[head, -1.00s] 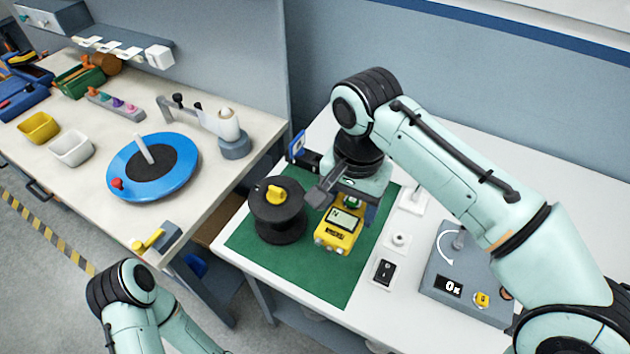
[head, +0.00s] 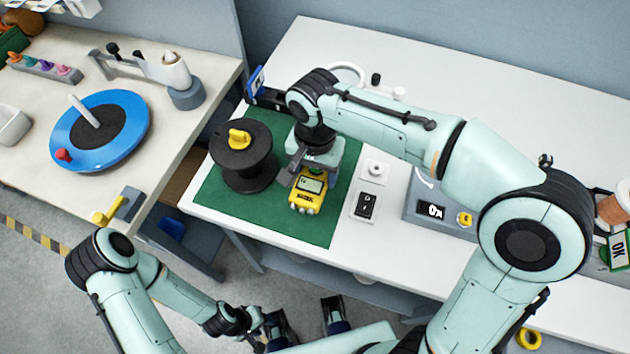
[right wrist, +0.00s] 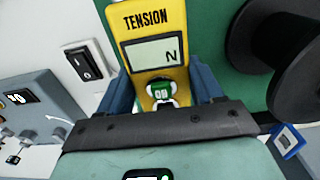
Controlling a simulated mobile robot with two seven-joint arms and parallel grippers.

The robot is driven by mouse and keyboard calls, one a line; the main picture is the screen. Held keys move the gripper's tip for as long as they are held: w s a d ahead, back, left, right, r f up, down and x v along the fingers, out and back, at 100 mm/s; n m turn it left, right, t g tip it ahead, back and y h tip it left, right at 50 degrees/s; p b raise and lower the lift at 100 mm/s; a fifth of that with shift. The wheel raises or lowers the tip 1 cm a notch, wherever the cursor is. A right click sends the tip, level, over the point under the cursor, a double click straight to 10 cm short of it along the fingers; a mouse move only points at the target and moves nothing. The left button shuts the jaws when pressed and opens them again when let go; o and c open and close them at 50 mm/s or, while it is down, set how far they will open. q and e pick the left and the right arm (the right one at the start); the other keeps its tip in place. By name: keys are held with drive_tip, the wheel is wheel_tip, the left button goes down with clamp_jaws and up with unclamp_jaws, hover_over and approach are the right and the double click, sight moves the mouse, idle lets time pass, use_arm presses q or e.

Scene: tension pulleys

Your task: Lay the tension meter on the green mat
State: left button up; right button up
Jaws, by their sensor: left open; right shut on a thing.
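The yellow tension meter (head: 306,193) is over the green mat (head: 290,227), to the right of the black spool (head: 243,165). My right gripper (head: 309,172) is shut on it from behind. In the right wrist view the meter (right wrist: 158,52) faces up with its "TENSION" label and display, between the blue fingers. I cannot tell whether its underside touches the mat (right wrist: 222,40). My left gripper (head: 305,318) is open and empty, low in the head view, in front of the table.
The spool with a yellow knob stands on the mat's left. Right of the mat are a black rocker switch (head: 366,206) and a grey panel with a display (head: 430,210). A blue turntable (head: 125,130) is on the left bench. The mat's front part is bare.

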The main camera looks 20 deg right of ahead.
sight(315, 182)
drive_tip(key=shift+f+b, duration=0.3)
drive_tip(key=shift+f, duration=1.95)
drive_tip(key=shift+f, duration=0.15)
drive_tip(key=o, duration=1.3)
drive_tip(key=shift+r, duration=0.3)
wheel_tip(315, 182, up, 12)
drive_tip(key=shift+f+p, duration=0.1)
drive_tip(key=shift+p, duration=1)
